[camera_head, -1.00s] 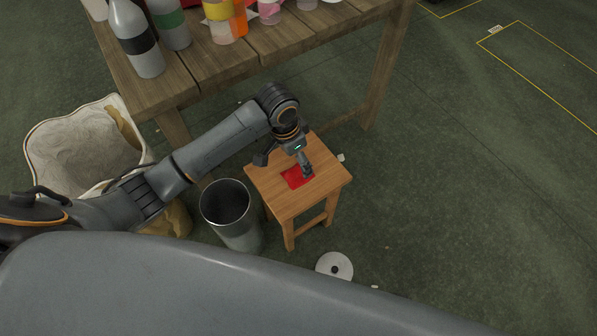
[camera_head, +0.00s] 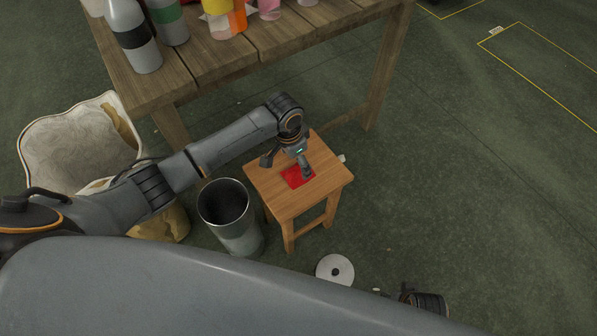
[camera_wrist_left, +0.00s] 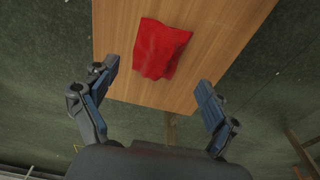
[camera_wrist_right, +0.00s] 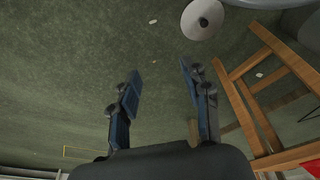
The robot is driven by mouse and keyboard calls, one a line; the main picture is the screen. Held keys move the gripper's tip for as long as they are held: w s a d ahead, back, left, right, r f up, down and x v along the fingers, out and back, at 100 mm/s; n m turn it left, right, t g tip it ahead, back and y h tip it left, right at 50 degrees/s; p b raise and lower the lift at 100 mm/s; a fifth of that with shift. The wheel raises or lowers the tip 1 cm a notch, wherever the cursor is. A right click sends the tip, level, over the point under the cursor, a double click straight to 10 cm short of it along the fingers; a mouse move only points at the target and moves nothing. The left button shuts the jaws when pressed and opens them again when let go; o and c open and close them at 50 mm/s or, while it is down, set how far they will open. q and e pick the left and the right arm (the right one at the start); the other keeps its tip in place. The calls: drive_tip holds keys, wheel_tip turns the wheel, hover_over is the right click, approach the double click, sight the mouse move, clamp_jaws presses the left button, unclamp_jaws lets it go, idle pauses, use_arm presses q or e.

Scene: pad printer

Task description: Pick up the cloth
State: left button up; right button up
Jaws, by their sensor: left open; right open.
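The red cloth (camera_head: 294,178) lies on the top of a small wooden stool (camera_head: 320,185). In the left wrist view the cloth (camera_wrist_left: 162,48) lies flat, slightly creased, on the stool top (camera_wrist_left: 215,50). My left gripper (camera_head: 307,176) is over the stool at the cloth and partly covers it in the head view. In the left wrist view its two fingers (camera_wrist_left: 157,85) are open and apart, with nothing between them. My right gripper (camera_wrist_right: 160,85) is open and empty, low over the floor; its fingers are not seen in the head view.
A metal bin (camera_head: 228,215) stands left of the stool, and a pale sack-like container (camera_head: 70,145) is further left. A wooden workbench (camera_head: 200,70) with bottles stands behind. A white disc (camera_head: 335,270) lies on the floor in front; it also shows in the right wrist view (camera_wrist_right: 202,18).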

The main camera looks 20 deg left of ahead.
sight(298, 168)
use_arm(q)
drive_tip(key=f, duration=0.1)
drive_tip(key=f+b, duration=0.1)
drive_tip(key=f, duration=0.2)
drive_tip(key=shift+w+d, duration=0.15)
drive_tip(key=shift+d, duration=0.2)
drive_tip(key=shift+f+b, duration=0.35)
use_arm(e)
wheel_tip(298, 168, up, 6)
drive_tip(key=w, duration=0.1)
drive_tip(key=shift+w, duration=0.15)
use_arm(q)
drive_tip(key=shift+c, duration=0.2)
drive_tip(key=c, duration=1.2)
